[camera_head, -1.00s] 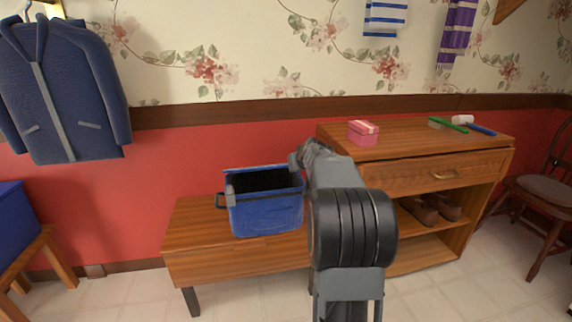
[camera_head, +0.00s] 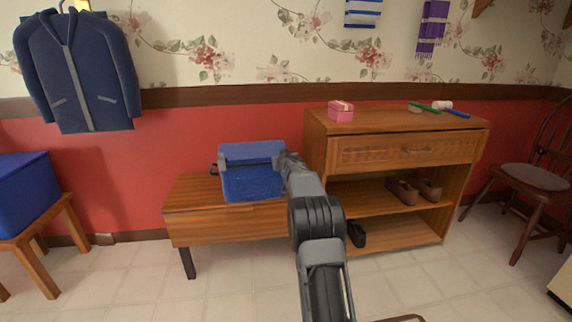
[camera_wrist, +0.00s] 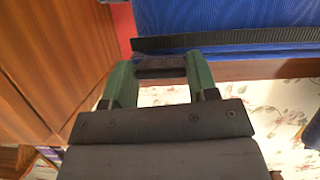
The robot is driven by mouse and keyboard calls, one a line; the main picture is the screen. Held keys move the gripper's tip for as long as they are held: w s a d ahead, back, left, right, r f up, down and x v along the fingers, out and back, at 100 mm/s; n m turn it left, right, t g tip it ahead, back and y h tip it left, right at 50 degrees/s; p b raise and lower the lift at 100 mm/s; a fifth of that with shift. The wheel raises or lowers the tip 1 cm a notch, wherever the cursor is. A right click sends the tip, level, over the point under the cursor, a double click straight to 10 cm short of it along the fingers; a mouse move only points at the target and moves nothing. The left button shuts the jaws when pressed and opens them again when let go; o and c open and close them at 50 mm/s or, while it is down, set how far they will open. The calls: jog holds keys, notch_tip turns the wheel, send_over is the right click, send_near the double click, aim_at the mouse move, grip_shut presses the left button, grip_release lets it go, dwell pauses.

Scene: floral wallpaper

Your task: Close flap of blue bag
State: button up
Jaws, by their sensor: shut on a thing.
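The blue bag (camera_head: 252,186) stands on the low wooden bench, its front facing me. A blue flap (camera_head: 250,149) with a grey strip along its edge shows at the top of the bag and hides the dark opening. I cannot tell whether it lies flat or is tilted. My gripper (camera_head: 284,161) is at the bag's upper right corner. In the wrist view my green fingers (camera_wrist: 160,75) are shut on a small dark piece (camera_wrist: 160,66) beside the blue fabric (camera_wrist: 240,20) and its black strip (camera_wrist: 225,38).
The bench (camera_head: 200,227) has bare wood left of the bag. A wooden cabinet (camera_head: 375,151) with a pink box (camera_head: 340,112) on top stands close on the right. A blue box (camera_head: 22,195) sits on a stool at far left.

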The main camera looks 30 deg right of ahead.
jog(key=shift+f, duration=0.9)
jog(key=o, duration=0.9)
jog(key=shift+a, duration=0.1)
jog(key=shift+c, duration=0.2)
jog(key=shift+o, duration=0.8)
jog(key=shift+w+f, duration=0.15)
jog(key=shift+o, duration=1.3)
jog(key=shift+r, duration=0.3)
jog(key=shift+r, duration=0.1)
jog(key=b+v, duration=0.1)
jog(key=v, duration=1.2)
jog(key=shift+s, duration=0.4)
